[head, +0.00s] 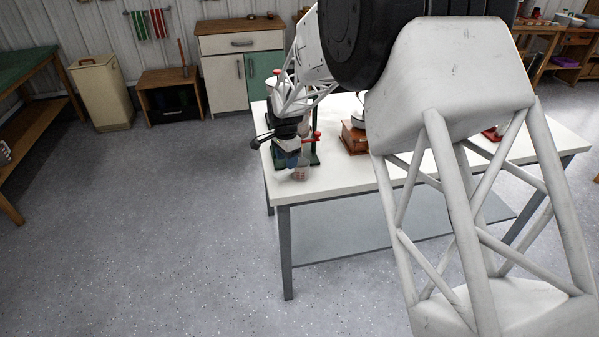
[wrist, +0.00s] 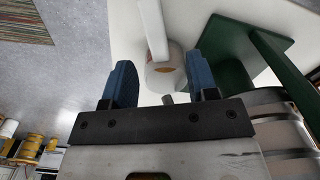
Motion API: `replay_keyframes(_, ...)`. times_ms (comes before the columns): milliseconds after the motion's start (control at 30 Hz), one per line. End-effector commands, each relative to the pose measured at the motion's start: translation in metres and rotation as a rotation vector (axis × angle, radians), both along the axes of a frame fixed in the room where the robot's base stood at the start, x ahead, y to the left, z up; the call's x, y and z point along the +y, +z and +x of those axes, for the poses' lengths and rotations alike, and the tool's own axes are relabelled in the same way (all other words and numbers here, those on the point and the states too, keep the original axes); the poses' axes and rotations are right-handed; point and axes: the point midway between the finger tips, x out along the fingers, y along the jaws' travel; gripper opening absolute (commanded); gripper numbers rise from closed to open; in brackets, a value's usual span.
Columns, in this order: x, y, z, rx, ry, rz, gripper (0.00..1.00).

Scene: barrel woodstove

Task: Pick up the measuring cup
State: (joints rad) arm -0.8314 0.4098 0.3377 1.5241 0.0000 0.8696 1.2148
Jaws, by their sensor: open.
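The measuring cup (head: 301,171) is a small clear or whitish cup with reddish markings. It stands on the white table (head: 345,178) near its left front corner. In the wrist view the cup (wrist: 164,78) shows just beyond and between the blue fingertips, with a pale bar rising from it that may be its handle. My gripper (head: 289,158) is over that corner, right beside the cup in the head view. In the wrist view my gripper (wrist: 163,75) has its fingers wide apart with nothing clasped. Whether a finger touches the cup cannot be told.
A green-based device (head: 311,156) with red knobs stands close behind the cup; its green base (wrist: 236,55) is near the right finger in the wrist view. A brown wooden box (head: 353,138) stands farther right. The table's left edge is close.

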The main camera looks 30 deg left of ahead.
Motion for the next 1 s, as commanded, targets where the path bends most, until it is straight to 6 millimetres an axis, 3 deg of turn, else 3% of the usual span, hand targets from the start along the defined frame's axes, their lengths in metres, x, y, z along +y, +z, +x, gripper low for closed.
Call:
replay_keyframes(300, 0.0, -0.023, 0.0, 0.0, 0.0, 0.0, 0.53)
replay_keyframes(767, -0.001, -0.028, 0.0, 0.0, 0.0, -0.001, 0.53)
replay_keyframes(1000, -0.001, -0.052, -0.002, 0.0, 0.0, -0.001, 0.53)
